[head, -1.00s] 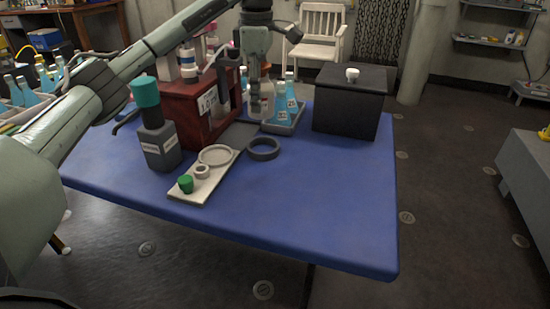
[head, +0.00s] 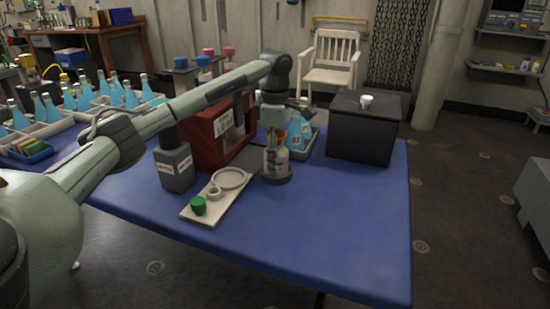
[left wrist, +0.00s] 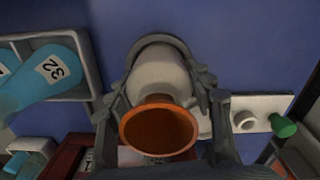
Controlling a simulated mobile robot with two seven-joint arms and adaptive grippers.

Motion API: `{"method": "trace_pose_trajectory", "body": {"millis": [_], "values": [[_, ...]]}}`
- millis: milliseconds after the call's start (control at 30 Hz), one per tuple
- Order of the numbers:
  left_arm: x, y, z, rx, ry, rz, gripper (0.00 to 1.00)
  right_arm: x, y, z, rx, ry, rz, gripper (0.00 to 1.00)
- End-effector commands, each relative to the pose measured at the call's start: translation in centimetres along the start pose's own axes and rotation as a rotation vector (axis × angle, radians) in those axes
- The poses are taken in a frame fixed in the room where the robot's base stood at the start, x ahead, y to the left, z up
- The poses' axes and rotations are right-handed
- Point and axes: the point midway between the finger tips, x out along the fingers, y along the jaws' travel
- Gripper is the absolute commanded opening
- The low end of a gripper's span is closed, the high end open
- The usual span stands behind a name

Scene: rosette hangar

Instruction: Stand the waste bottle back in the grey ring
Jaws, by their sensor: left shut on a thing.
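The waste bottle (head: 272,160) is whitish, with an orange mouth that shows in the left wrist view (left wrist: 158,128). It is upright at the grey ring (head: 277,181) on the blue table. My left gripper (head: 275,142) comes down from above and is shut on the bottle, with a finger on each side of it in the left wrist view (left wrist: 160,95). The ring curves around the bottle's base there. The bottle's lower end looks inside the ring, but I cannot tell whether it rests on the table. My right gripper is not in view.
A white tray (head: 192,213) with a green cap (head: 198,205) lies left of the ring. Blue bottles (head: 296,130) and a black box (head: 362,128) are beyond. The table's front right is clear.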

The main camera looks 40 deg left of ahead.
Motion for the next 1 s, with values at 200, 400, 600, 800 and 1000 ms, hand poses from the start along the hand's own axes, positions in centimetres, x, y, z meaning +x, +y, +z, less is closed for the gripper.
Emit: {"method": "trace_pose_trajectory", "body": {"millis": [200, 400, 600, 800, 1000], "values": [[0.3, 0.0, 0.0, 0.000, 0.000, 0.000, 0.16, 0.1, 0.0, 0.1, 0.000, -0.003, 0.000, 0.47], [0.3, 0.0, 0.0, 0.000, 0.000, 0.000, 0.73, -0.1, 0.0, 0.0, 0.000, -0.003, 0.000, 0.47], [0.3, 0.0, 0.0, 0.000, 0.000, 0.000, 0.73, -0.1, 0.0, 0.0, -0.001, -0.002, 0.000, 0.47], [-0.7, 0.0, 0.0, 0.000, 0.000, 0.001, 0.73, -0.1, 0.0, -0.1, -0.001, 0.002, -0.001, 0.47], [-4.5, 0.1, 0.1, 0.000, -0.002, 0.004, 0.73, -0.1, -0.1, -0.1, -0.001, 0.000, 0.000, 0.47]]}}
